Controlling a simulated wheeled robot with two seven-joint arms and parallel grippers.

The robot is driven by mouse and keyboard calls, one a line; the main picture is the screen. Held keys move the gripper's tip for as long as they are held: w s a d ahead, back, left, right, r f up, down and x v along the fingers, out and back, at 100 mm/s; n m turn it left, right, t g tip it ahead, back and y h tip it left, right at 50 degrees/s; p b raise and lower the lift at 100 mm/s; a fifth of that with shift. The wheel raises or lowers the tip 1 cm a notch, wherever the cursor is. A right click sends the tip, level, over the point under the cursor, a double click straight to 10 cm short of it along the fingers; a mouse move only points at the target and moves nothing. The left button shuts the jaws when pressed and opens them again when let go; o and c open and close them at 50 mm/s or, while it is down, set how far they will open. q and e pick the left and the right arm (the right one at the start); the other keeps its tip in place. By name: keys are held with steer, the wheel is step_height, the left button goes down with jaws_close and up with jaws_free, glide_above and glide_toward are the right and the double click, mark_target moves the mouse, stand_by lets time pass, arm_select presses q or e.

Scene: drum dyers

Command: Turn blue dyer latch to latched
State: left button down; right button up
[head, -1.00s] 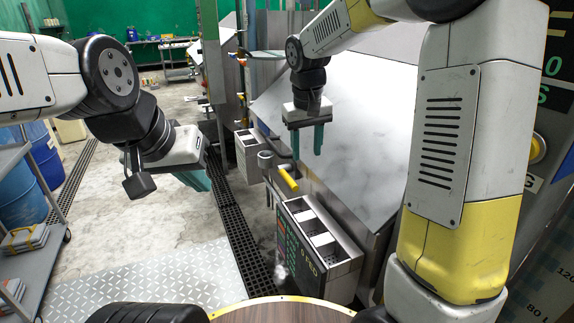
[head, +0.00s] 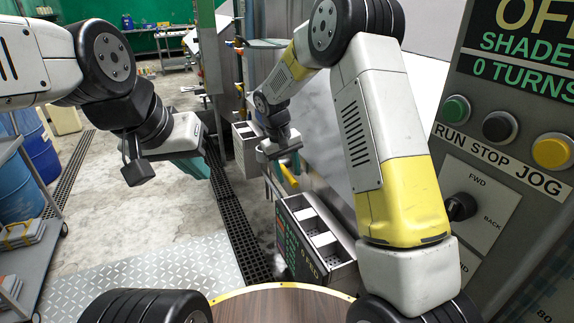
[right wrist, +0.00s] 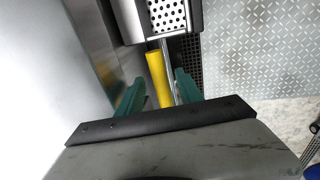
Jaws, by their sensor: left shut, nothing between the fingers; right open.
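A yellow handle (head: 289,177) on a metal rod, which looks like the dyer latch, sticks out beside the dyer's sloped steel side. It also shows in the right wrist view (right wrist: 157,66). My right gripper (right wrist: 156,92) is open, with one teal finger on each side of the handle. I cannot tell whether they touch it. In the head view my right gripper (head: 281,150) is at the handle, its fingers mostly hidden. My left gripper (head: 195,165) is shut and empty, over the floor to the left. No blue marking shows on the latch.
A panel box with metal trays (head: 318,238) stands just in front of the handle. A control panel (head: 487,200) with buttons and a knob fills the right side. A grey cart (head: 12,240) and blue barrels (head: 40,150) stand left. Open floor lies between.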

steer(key=shift+f, duration=0.25)
steer(key=shift+c, duration=0.2)
jaws_close()
stand_by(1.1)
